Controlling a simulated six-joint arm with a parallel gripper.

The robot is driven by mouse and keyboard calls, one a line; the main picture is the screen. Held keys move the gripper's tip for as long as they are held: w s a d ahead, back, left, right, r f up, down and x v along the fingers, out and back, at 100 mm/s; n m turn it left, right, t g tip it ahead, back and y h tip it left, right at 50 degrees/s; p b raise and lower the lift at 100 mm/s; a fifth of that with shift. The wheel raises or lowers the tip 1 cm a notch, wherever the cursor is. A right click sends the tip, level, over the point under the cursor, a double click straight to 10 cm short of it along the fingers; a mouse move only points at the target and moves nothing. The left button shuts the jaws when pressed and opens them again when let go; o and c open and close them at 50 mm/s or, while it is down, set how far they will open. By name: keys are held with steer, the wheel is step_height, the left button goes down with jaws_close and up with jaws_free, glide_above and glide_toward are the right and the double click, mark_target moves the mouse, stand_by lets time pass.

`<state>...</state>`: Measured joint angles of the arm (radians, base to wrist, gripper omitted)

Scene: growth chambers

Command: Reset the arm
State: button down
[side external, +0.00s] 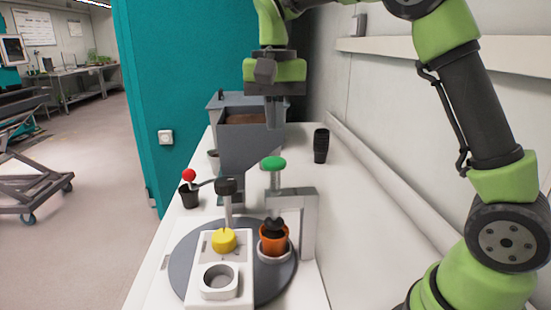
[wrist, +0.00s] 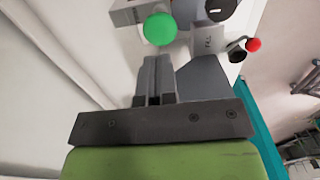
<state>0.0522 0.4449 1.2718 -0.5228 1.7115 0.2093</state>
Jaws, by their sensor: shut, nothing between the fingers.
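My gripper (side external: 274,112) hangs pointing down in the side external view, in front of the grey soil bin and above the bench. Its fingers are together with nothing between them. In the wrist view my gripper (wrist: 155,72) shows its shut fingers, with a green round knob (wrist: 160,29) just beyond their tips in the picture. That green knob (side external: 273,163) stands below my gripper in the side external view, apart from it.
A grey bin (side external: 240,101) with brown soil stands behind. A turntable (side external: 183,262) in front carries an orange pot (side external: 273,240) and a white holder (side external: 219,281). A red-ball lever (side external: 189,175) is at left, black stacked pots (side external: 321,146) at right.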

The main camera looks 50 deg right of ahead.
steer(key=shift+r, duration=0.95)
steer(key=shift+s+r, duration=0.1)
steer(key=s+a+n+t+y, duration=0.1)
steer(key=s+a+n+t, duration=0.1)
steer(key=s, duration=0.7)
steer(key=s+a+f+n+t+y, duration=0.1)
steer(key=s+t, duration=0.4)
steer(key=s, duration=0.5)
steer(key=shift+a+n, duration=0.75)
steer(key=shift+n, duration=0.25)
